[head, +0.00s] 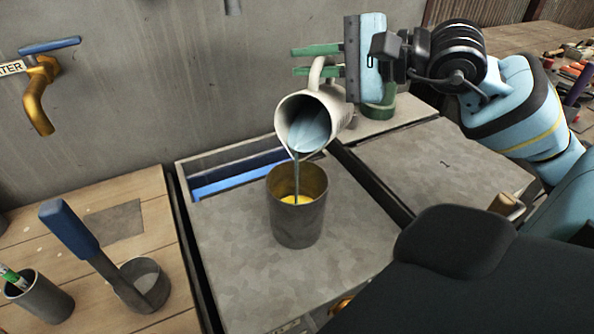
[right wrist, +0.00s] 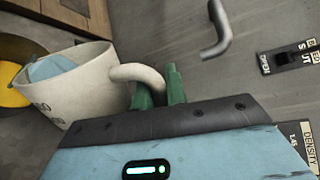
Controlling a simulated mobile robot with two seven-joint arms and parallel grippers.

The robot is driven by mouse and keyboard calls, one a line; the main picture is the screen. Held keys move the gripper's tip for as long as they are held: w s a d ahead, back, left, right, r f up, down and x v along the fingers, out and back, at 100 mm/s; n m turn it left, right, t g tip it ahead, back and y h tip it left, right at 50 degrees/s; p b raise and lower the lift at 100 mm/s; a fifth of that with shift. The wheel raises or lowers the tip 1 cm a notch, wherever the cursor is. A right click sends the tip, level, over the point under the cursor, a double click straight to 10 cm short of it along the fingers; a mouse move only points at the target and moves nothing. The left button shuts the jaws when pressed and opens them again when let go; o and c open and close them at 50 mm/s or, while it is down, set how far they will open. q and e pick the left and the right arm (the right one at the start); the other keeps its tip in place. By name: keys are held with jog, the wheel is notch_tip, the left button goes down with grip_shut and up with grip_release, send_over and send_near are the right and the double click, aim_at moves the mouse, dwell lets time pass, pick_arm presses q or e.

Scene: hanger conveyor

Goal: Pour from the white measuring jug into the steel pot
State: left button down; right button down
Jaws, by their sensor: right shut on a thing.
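The white measuring jug (head: 303,118) is tilted with its mouth down and toward the viewer, above the steel pot (head: 297,218). A thin stream of liquid runs from its lip into the pot, and yellow shows inside the pot. Bluish liquid shows in the jug's mouth. My right gripper (head: 318,62) has its green fingers shut on the jug's handle. In the right wrist view, the jug (right wrist: 85,90) shows at left with its handle between the green fingers (right wrist: 158,90). The pot's yellow inside (right wrist: 12,90) shows at the far left. My left gripper is not in view.
The pot stands on a grey metal plate (head: 235,240) with a blue-lined slot (head: 240,175) behind it. A green-banded container (head: 380,103) stands behind the jug.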

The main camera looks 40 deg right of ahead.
aim_at(316, 82)
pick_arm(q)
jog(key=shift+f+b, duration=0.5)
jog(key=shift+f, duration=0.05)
pick_arm(e)
jog(key=shift+s+a+f+n, duration=0.2)
jog(key=shift+a+n, duration=0.1)
jog(key=shift+n, duration=0.1)
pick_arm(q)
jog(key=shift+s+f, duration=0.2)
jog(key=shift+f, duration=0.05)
pick_arm(e)
jog(key=shift+s+a, duration=0.1)
jog(key=shift+a, duration=0.1)
pick_arm(q)
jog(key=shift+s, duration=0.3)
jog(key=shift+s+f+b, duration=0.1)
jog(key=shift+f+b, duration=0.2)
jog(key=shift+b, duration=0.25)
pick_arm(e)
jog(key=shift+a+f+n+h, duration=0.2)
jog(key=shift+f+n+h, duration=0.05)
jog(key=shift+n+h, duration=0.05)
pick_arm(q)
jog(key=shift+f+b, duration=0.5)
pick_arm(e)
jog(key=shift+s+a+f+n, duration=0.2)
jog(key=shift+s+a+n, duration=0.05)
jog(key=shift+a+n, duration=0.1)
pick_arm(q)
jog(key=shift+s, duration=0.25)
